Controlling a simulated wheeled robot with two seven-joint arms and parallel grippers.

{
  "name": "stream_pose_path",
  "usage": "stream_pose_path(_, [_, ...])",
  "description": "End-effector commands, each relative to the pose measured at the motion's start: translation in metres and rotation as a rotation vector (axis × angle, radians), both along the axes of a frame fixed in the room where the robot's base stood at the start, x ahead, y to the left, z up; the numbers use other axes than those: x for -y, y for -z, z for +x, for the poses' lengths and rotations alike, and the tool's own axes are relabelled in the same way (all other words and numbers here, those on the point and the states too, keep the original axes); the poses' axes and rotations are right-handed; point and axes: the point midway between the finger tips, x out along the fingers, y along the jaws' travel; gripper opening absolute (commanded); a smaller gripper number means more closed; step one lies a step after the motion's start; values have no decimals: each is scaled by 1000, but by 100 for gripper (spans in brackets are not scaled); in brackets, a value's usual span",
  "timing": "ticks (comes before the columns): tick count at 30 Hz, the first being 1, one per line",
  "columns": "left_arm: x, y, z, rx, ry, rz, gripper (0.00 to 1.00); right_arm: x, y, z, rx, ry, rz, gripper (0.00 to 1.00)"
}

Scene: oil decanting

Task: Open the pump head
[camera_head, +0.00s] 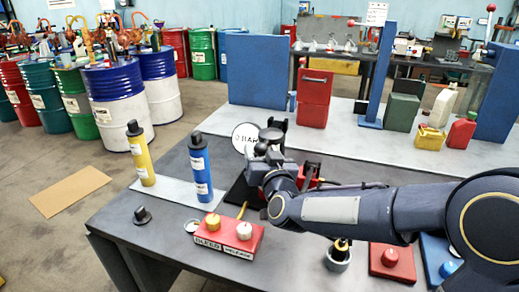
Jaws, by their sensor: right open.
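My right arm comes in from the right, and its dark gripper (268,140) is over the middle of the grey table. It is open, though its fingers are small and hard to make out. A white round dial (244,138) stands just left of and behind it. Red parts of a device (313,177) show behind my arm, and much of this device is hidden. I cannot tell which part is the pump head, or whether the gripper touches it. A red box (229,236) labelled for bleed and release, with a gold and a white knob, sits in front. My left gripper is not in view.
A yellow bottle (141,155) and a blue bottle (200,169) stand upright at left on a pale mat. A small black part (142,216) lies near the left edge. A red knob block (392,262) is front right. Cans (401,113) and a red box (314,98) stand behind.

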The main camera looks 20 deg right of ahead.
Motion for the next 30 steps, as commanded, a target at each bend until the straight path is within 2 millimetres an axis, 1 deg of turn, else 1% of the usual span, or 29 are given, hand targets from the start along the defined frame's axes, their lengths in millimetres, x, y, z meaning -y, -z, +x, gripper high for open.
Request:
stream_pose_path(1, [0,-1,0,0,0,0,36,1,0,6,-1,2,0,53])
stream_pose_path(4, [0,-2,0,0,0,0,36,1,0,13,-2,1,1,53])
stream_pose_path(13, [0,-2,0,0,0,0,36,1,0,16,-1,0,1,53])
stream_pose_path(14, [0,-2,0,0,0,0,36,1,0,16,-1,0,1,51])
stream_pose_path(25, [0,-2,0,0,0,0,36,0,0,16,-1,0,1,2])
stream_pose_path(26, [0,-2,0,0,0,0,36,0,0,16,-1,0,1,0])
stream_pose_path(30, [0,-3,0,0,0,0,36,1,-1,16,-2,0,2,0])
